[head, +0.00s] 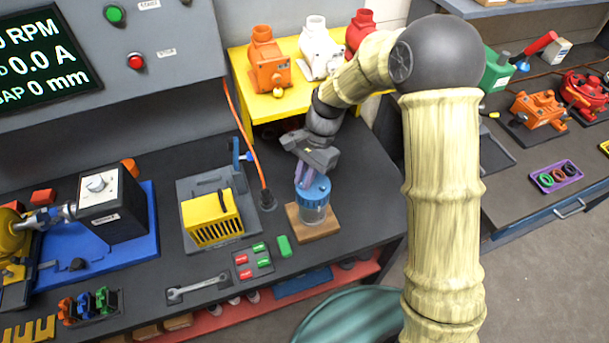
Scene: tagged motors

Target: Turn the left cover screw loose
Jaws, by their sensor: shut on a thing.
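My gripper (308,176) points down at a clear jar-like container (314,213) with a blue top (313,189). It appears shut on the blue top, though the fingertips are small and partly hidden by the gripper body. The container stands upright on a wooden block (325,228) on the dark bench. A yellow slotted cover (211,218) with a black handle sits on a grey plate (186,190) to the left of the gripper, well apart from it. No cover screw can be made out at this size.
A yellow stand (264,102) with orange, white and red housings is behind my arm. A wrench (197,289), a button pad (252,261) and a green block (284,246) lie in front. A blue-based machine (106,233) is left. An orange cable (242,127) runs behind the cover.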

